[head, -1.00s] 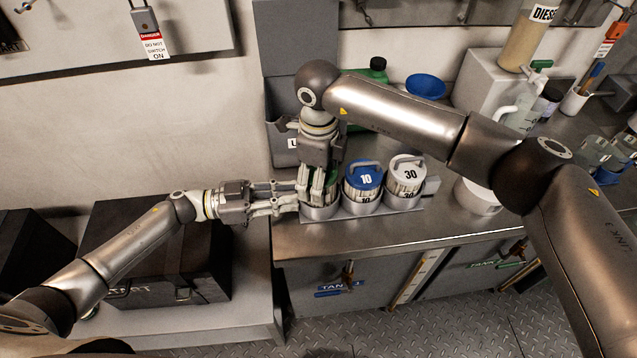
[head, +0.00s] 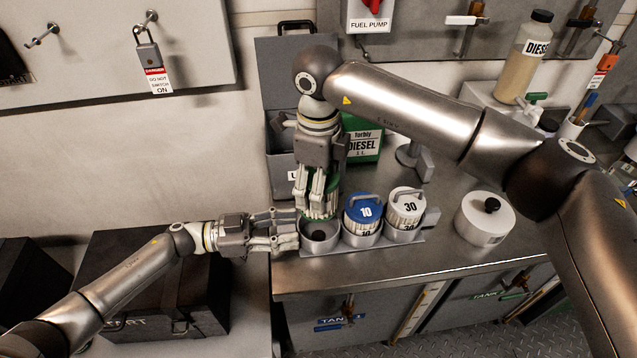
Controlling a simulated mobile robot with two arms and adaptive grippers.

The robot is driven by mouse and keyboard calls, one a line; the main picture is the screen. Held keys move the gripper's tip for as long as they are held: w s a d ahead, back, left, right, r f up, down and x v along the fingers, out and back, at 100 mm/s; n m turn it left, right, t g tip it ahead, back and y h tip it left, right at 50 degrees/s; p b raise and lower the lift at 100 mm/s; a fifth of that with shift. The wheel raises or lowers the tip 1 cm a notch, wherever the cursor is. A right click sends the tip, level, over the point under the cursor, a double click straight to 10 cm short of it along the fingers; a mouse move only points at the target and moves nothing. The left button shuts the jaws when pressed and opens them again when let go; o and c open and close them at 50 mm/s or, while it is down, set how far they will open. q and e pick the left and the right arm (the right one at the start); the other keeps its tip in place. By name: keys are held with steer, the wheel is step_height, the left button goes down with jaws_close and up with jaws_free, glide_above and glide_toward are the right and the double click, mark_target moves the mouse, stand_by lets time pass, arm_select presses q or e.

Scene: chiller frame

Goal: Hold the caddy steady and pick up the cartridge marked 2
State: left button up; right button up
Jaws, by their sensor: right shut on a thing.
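The caddy (head: 383,243) is a grey metal rack of three round cups at the counter's front edge. Its left cup (head: 320,246) is open at the top and shows a dark round spot inside. A blue-topped cartridge marked 10 (head: 364,211) sits in the middle cup and a white one marked 30 (head: 406,209) in the right cup. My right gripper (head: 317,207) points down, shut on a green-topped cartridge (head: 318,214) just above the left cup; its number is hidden. My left gripper (head: 291,230) is at the caddy's left end; its grip there is unclear.
A white round container with a black knob (head: 485,219) stands on the counter to the right. A green diesel can (head: 366,143) and a grey bin are behind the caddy. A black case (head: 150,285) lies lower left.

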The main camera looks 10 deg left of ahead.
arm_select(q)
steer(key=v, duration=1.2)
steer(key=shift+a+r, duration=0.1)
steer(key=shift+a, duration=0.05)
arm_select(e)
steer(key=shift+a, duration=0.15)
